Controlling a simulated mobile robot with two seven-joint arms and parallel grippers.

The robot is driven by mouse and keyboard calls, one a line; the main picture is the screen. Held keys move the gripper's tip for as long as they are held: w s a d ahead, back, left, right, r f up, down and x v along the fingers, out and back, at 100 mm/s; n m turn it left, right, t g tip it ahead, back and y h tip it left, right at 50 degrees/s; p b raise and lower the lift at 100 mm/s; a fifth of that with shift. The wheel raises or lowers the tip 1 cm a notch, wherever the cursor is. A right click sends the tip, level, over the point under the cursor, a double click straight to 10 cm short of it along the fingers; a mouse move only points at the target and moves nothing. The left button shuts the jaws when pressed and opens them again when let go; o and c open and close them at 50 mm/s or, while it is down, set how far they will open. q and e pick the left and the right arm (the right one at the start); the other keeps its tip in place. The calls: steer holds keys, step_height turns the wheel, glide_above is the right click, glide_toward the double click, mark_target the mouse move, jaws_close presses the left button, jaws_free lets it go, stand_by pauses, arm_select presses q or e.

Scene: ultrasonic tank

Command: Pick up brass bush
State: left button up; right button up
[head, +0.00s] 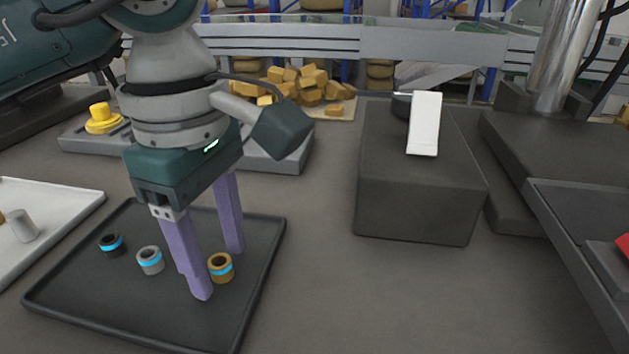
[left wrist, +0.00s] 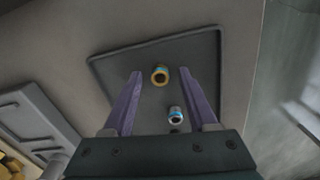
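The brass bush (head: 221,267) is a short gold ring with a blue band, on the right part of a dark tray (head: 120,322). In the left wrist view the brass bush (left wrist: 160,75) appears between the fingertips, with space on both sides. My left gripper (head: 218,274) has purple fingers, points down and is open over the tray. In the left wrist view its fingers (left wrist: 161,73) are spread wide and hold nothing. I cannot tell the exact height of the fingertips above the tray. My right gripper is not in view.
A silver bush (head: 150,261) and a black bush (head: 111,244), both with blue bands, stand on the tray left of the brass one. A white tray (head: 62,200) lies at left. A dark block (head: 415,201) stands at right. The table between is clear.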

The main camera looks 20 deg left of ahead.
arm_select(q)
jaws_close()
stand_by(0.6)
